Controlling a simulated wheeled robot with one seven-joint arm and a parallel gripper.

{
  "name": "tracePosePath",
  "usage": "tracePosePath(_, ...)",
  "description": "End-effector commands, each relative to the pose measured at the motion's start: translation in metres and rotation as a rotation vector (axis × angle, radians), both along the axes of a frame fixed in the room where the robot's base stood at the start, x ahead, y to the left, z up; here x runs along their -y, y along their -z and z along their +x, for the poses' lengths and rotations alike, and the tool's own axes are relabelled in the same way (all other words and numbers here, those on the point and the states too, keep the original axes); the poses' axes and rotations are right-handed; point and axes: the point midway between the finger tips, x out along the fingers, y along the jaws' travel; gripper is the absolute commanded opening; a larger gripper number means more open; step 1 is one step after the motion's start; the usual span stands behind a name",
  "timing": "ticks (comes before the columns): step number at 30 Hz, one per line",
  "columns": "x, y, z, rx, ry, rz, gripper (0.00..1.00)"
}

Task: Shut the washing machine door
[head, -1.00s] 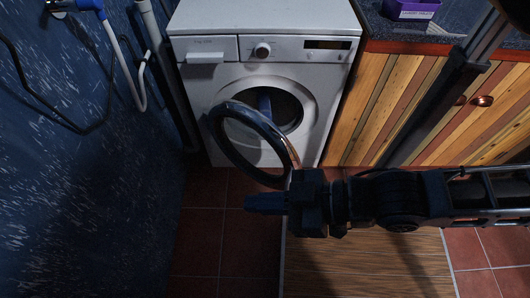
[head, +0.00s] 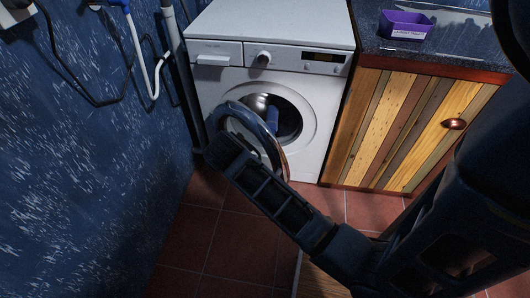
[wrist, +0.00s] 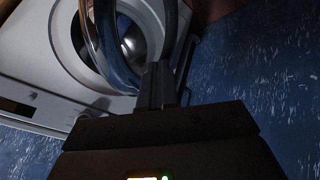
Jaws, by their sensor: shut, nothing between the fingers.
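The white washing machine (head: 310,85) stands against the back, its round door (head: 240,108) swung open on the left of the opening. A blue item (head: 272,122) shows in the drum. My arm crosses in front of the lower part of the door in the head view, and its far end is at the door's left side; the fingertips are hidden there. In the wrist view, my gripper (wrist: 156,80) is shut and empty, its fingers close to the door's ring (wrist: 112,55). I cannot tell whether they touch it.
A blue wall (head: 90,190) with a hose and pipe (head: 172,50) is close on the left. A wooden cabinet (head: 385,130) with a purple box (head: 405,24) on its counter stands right of the machine. Tiled floor (head: 215,240) is open in front.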

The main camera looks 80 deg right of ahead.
Motion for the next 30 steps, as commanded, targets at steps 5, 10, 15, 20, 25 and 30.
tracePosePath(5,0.026,-0.009,0.002,-0.044,0.082,-0.004,0.0)
tracePosePath(10,0.035,-0.002,0.002,-0.053,0.094,-0.002,0.0)
tracePosePath(15,0.05,0.021,0.004,-0.052,0.094,-0.001,0.0)
tracePosePath(20,0.07,0.047,0.006,-0.053,0.093,-0.001,0.0)
tracePosePath(25,0.089,0.072,0.008,-0.052,0.093,-0.002,0.0)
tracePosePath(30,0.109,0.07,-0.005,-0.05,0.094,-0.003,0.0)
